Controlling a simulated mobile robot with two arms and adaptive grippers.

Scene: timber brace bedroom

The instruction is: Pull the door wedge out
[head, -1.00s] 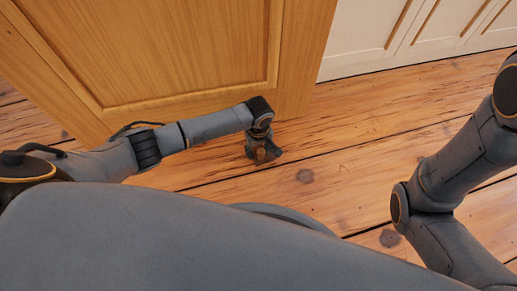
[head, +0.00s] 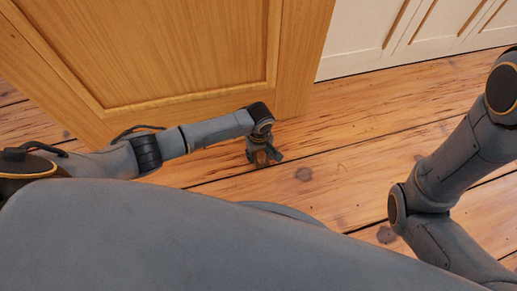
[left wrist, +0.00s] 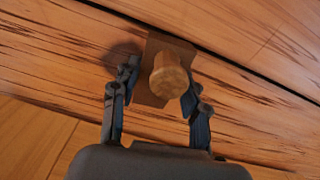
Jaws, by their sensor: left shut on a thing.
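The door wedge (left wrist: 168,78) is a brown wooden piece with a paler, many-sided knob. It lies at the floor in the left wrist view, and a small orange-brown part of it shows in the head view (head: 262,158). My left gripper (left wrist: 159,84) is shut on the wedge, with a finger on each side of the knob. In the head view my left gripper (head: 263,153) is low by the bottom of the wooden door (head: 180,50). The gripper hides part of the wedge there. My right gripper is out of view; only my right arm shows.
The plank floor (head: 350,170) is clear to the right of the gripper. White panelled fronts (head: 400,38) stand at the back right. The door's lower corner is close behind my left wrist. My own body covers the lower part of the head view.

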